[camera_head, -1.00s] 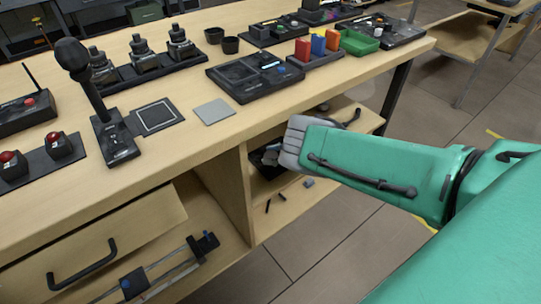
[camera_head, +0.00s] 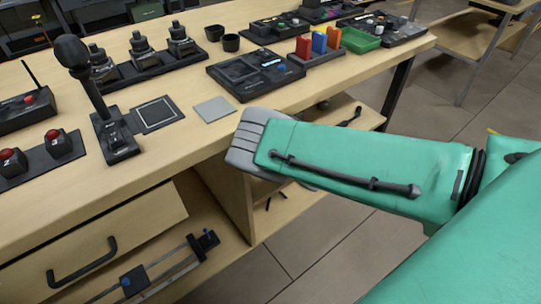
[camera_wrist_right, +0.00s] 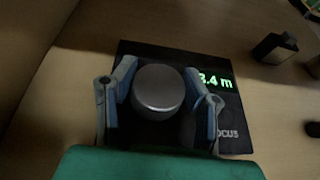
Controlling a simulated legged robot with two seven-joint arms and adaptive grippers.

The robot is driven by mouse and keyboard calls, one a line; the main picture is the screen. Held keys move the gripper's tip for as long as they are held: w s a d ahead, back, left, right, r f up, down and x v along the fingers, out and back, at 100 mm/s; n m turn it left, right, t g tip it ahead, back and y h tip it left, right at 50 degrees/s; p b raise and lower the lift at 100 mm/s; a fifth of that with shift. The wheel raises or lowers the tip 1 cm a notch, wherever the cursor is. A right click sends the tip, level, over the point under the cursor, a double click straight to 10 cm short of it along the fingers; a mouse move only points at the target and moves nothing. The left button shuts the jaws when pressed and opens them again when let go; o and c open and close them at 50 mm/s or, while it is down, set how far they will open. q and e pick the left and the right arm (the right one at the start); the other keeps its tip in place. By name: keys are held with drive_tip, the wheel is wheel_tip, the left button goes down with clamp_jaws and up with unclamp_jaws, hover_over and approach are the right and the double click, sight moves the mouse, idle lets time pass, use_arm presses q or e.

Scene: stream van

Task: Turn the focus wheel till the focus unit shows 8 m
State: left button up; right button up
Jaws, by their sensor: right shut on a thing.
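In the right wrist view, the focus wheel (camera_wrist_right: 158,90) is a round grey knob on the black focus unit (camera_wrist_right: 150,47). My right gripper (camera_wrist_right: 160,82) has its blue-grey fingers on either side of the wheel and is shut on it. The unit's green display (camera_wrist_right: 217,80) ends in ".4 m"; the first digit is partly covered by a finger and looks like 3 or 8. In the head view, my right arm reaches to the bench's front, and its fingers, the wheel and the unit are hidden. My left gripper is not in view.
The unit lies on a wooden surface, with a small dark block (camera_wrist_right: 273,49) to its right. In the head view, the wooden bench carries a joystick (camera_head: 84,75), red-button boxes (camera_head: 58,143) and a black console (camera_head: 255,74). A drawer (camera_head: 95,240) is below.

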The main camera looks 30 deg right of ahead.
drive_tip(key=m+h+b, duration=0.1)
drive_tip(key=m+h, duration=0.1)
drive_tip(key=m+g+h+b, duration=0.1)
drive_tip(key=m+h, duration=0.1)
drive_tip(key=f+m+h+b, duration=0.1)
drive_tip(key=h+b, duration=0.1)
drive_tip(key=shift+s+m+g, duration=0.4)
drive_tip(key=shift+h, duration=0.4)
drive_tip(key=o, duration=1.2)
drive_tip(key=shift+r, duration=0.1)
drive_tip(key=shift+w+r, duration=0.1)
drive_tip(key=shift+r, duration=0.05)
drive_tip(key=shift+r, duration=0.1)
drive_tip(key=shift+s+a+r, duration=0.15)
drive_tip(key=shift+s, duration=0.05)
drive_tip(key=v, duration=1.1)
drive_tip(key=shift+s+a, duration=0.15)
drive_tip(key=shift+s, duration=0.05)
